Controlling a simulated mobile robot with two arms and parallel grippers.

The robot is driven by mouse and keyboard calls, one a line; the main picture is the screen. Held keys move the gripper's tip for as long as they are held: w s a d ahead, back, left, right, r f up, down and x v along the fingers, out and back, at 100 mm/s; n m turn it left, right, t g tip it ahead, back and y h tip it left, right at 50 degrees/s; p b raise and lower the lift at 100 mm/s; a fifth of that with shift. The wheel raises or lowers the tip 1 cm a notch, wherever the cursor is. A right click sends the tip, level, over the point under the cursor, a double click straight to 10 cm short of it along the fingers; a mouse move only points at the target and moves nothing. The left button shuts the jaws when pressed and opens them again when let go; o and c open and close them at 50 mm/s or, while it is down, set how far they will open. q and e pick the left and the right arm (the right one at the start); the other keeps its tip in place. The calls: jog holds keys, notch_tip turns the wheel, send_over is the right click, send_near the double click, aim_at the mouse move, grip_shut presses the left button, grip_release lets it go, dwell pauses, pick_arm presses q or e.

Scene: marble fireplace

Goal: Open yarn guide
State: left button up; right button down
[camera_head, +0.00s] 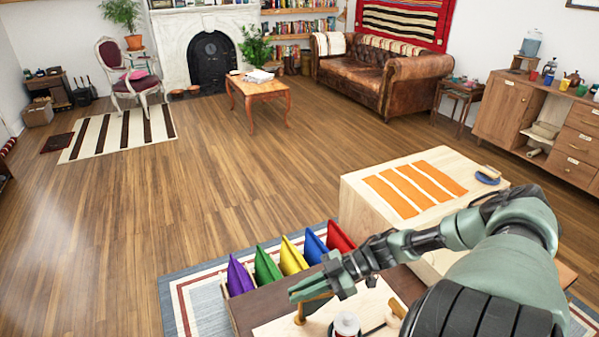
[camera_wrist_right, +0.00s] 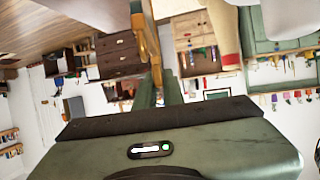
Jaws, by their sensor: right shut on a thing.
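The yarn guide looks to be a golden-brown piece (camera_head: 312,307) on the pale board at the bottom of the head view. It also shows in the right wrist view as a yellow-brown bar (camera_wrist_right: 147,42) at the fingertips. My right gripper (camera_head: 296,289) reaches in from the right over the board. Its fingers (camera_wrist_right: 157,88) are shut on this piece and hide part of it. My left gripper is not in view.
A white spool (camera_head: 346,324) stands close beside the guide on the pale board (camera_head: 272,328). Colored pouches (camera_head: 265,266) stand in a row behind it. A wooden block with orange strips (camera_head: 435,160) is at the right. The floor beyond is open.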

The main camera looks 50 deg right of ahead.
jog(key=shift+f+n+g+b, duration=0.1)
jog(key=shift+n+g+b, duration=0.2)
jog(key=c, duration=1.5)
grip_release()
jog(key=p+v, duration=0.1)
jog(key=v, duration=0.7)
jog(key=shift+w, duration=0.1)
jog(key=shift+f, duration=0.1)
